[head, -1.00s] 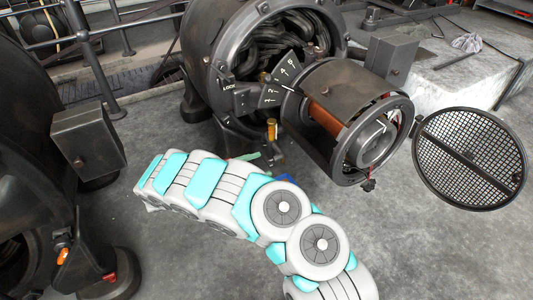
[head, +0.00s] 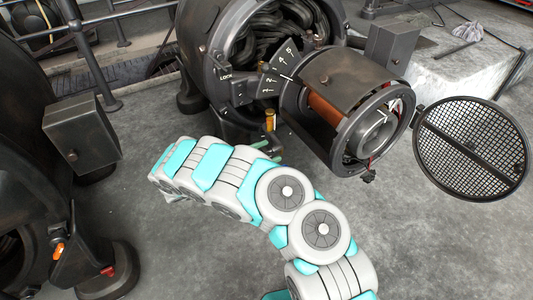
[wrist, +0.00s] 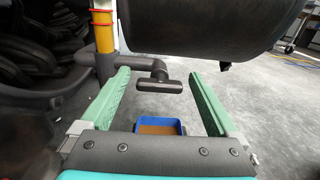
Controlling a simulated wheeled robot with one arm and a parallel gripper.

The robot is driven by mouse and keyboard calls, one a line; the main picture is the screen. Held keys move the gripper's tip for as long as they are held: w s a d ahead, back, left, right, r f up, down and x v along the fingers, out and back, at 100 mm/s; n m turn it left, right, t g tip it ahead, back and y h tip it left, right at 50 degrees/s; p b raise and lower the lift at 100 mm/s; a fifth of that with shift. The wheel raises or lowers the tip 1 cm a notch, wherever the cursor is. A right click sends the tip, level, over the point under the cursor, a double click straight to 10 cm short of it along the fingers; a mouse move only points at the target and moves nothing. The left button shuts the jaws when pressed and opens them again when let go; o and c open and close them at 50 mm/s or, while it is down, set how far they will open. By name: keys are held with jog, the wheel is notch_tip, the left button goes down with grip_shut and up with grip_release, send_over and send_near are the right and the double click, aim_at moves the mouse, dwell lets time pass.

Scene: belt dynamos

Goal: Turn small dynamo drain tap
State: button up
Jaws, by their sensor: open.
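The small dynamo (head: 340,85) is a dark drum with an open, copper-wound end. Its drain tap is a dark pipe with a T-shaped handle (wrist: 158,85), below an amber sight tube (wrist: 104,38). The sight tube also shows in the head view (head: 270,120). My gripper (wrist: 160,73) is open, with one green finger on each side of the handle in the wrist view. The handle appears between the fingertips, and I see no contact. In the head view my gripper (head: 264,151) is partly hidden behind my wrist.
A blue tray (wrist: 146,126) with brown contents sits on the floor below the tap. The dynamo's dark underside (wrist: 200,30) hangs close above the fingers. A round mesh cover (head: 470,148) stands open at the right. A dark machine (head: 30,180) stands at the left.

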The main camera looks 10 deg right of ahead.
jog(key=shift+c, duration=0.3)
jog(key=c, duration=1.3)
jog(key=shift+r+p, duration=0.1)
jog(key=shift+p, duration=0.2)
jog(key=shift+n+p, duration=0.85)
jog(key=shift+n, duration=0.15)
jog(key=shift+w+n+p, duration=0.1)
jog(key=shift+n+p, duration=1)
jog(key=shift+n, duration=0.8)
jog(key=o, duration=1.4)
jog(key=shift+c, duration=0.2)
